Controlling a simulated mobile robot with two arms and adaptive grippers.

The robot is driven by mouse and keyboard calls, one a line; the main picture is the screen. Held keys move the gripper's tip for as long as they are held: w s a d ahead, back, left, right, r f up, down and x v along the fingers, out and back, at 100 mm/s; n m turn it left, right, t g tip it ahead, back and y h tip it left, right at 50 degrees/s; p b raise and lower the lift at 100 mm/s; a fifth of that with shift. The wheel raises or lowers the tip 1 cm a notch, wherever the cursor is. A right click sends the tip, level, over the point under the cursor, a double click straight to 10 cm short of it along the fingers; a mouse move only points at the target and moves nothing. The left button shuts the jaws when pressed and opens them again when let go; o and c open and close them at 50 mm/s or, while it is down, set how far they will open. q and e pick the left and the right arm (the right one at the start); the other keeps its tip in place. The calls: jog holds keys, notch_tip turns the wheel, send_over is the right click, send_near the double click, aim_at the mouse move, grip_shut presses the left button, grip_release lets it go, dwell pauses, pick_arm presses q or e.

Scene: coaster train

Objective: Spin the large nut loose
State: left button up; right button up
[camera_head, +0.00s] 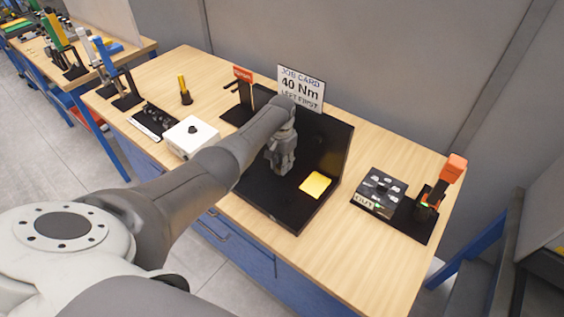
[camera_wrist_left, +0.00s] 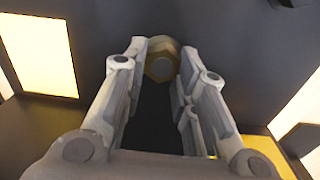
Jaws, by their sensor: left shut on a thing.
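The large nut (camera_wrist_left: 161,61) is a brass-coloured hex nut. In the left wrist view it sits between the fingertips of my left gripper (camera_wrist_left: 161,58), which is shut on it. In the head view my left gripper (camera_head: 281,165) reaches down over the black fixture (camera_head: 322,159), close to its upright back panel. There the nut is hidden behind the gripper and arm. I cannot tell from these frames how far the nut is turned. My right gripper is in neither view.
A yellow pad (camera_head: 315,184) lies on the fixture base, right of my gripper. A job card (camera_head: 301,88) reading 40 Nm, left first, stands behind. A white box (camera_head: 190,137) stands left; a black tray (camera_head: 379,191) and an orange-topped tool (camera_head: 454,168) stand right.

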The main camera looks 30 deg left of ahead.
pick_arm(q)
jog(key=shift+s+f, duration=0.1)
dwell(0.4)
jog(key=o, duration=1)
jog(key=shift+r, duration=0.7)
notch_tip(320, 180, up, 11)
jog(key=shift+f, duration=0.15)
